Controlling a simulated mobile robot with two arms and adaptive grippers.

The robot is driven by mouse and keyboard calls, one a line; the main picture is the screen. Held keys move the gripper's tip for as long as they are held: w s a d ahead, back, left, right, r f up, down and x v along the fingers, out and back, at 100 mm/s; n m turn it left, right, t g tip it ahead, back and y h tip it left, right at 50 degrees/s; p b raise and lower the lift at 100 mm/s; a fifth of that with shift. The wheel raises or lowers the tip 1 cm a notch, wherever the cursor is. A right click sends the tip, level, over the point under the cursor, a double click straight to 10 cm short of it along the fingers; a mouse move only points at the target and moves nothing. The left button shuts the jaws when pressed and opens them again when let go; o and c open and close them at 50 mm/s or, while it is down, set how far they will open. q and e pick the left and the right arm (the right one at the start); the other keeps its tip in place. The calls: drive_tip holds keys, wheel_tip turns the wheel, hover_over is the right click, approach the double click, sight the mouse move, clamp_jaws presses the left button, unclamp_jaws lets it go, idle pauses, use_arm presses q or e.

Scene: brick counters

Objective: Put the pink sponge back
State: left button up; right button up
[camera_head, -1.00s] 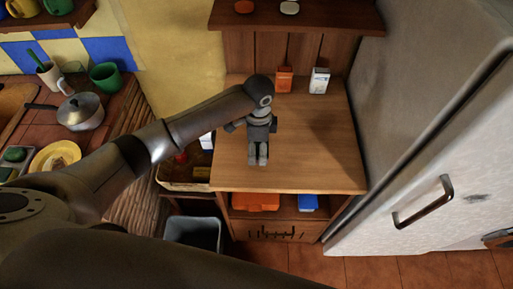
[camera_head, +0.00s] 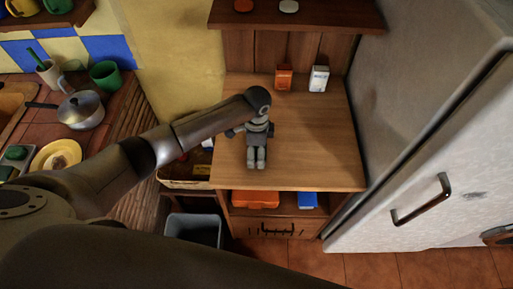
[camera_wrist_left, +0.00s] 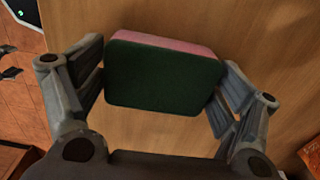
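The pink sponge (camera_wrist_left: 180,42) shows in the left wrist view, with its dark green side (camera_wrist_left: 162,78) facing the camera and the pink layer along the far edge. My left gripper (camera_wrist_left: 163,80) has a finger against each end of it and appears shut on it. In the head view my left gripper (camera_head: 256,158) hangs over the front left part of the wooden cabinet top (camera_head: 310,150). The sponge cannot be made out there; the gripper hides it. My right gripper is not in view.
An orange box (camera_head: 284,77) and a white box (camera_head: 319,79) stand at the back of the cabinet top. The fridge (camera_head: 420,140) is on the right. An orange item (camera_head: 255,199) and a blue item (camera_head: 307,200) lie on the shelf below. A grey bin (camera_head: 193,230) stands front left.

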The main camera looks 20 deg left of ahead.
use_arm(q)
drive_tip(key=shift+o, duration=0.4)
drive_tip(key=shift+r, duration=0.35)
wheel_tip(320, 180, up, 12)
drive_tip(key=b, duration=0.1)
drive_tip(key=shift+f+b, duration=0.2)
drive_tip(key=shift+b, duration=0.2)
